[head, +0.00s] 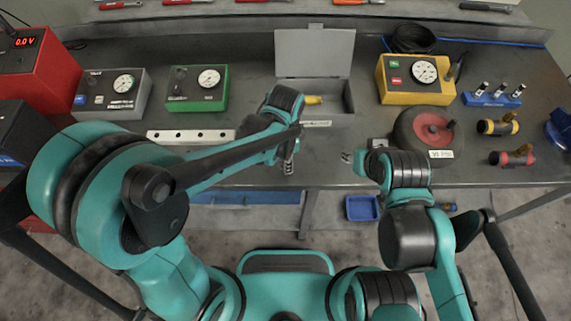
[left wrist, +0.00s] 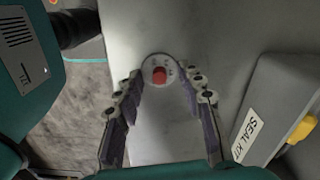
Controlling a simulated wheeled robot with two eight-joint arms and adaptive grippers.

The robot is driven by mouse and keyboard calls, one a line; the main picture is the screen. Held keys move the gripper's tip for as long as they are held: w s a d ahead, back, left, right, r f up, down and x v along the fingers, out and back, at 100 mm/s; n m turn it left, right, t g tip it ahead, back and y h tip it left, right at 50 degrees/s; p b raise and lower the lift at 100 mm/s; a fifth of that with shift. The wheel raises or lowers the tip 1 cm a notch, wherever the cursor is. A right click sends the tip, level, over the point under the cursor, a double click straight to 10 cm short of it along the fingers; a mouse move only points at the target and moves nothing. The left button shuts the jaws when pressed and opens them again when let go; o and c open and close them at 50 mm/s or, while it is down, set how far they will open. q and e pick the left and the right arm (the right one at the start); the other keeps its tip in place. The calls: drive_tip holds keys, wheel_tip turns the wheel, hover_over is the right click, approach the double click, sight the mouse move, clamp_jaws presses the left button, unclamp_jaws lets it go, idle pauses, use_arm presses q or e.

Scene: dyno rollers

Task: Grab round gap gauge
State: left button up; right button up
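A small round pale disc with a red centre (left wrist: 158,70) lies on the grey bench top in the left wrist view; it looks like the round gap gauge. My left gripper (left wrist: 164,92) is open, with its two fingers apart and the disc between and just beyond the tips. I see no grip on it. In the head view my left gripper (head: 288,165) points down at the bench's front edge, and I cannot make out the disc there. My right gripper (head: 347,157) is to the right near the front edge, small and partly hidden by its own arm.
The open grey seal kit case (head: 348,97) stands close to my left gripper. A white strip with holes (head: 190,136) lies to the left. A dark round wheel with a red hub (head: 433,129) sits right of my right gripper. Gauge boxes line the back.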

use_arm(q)
drive_tip(key=shift+r, duration=0.1)
clamp_jaws()
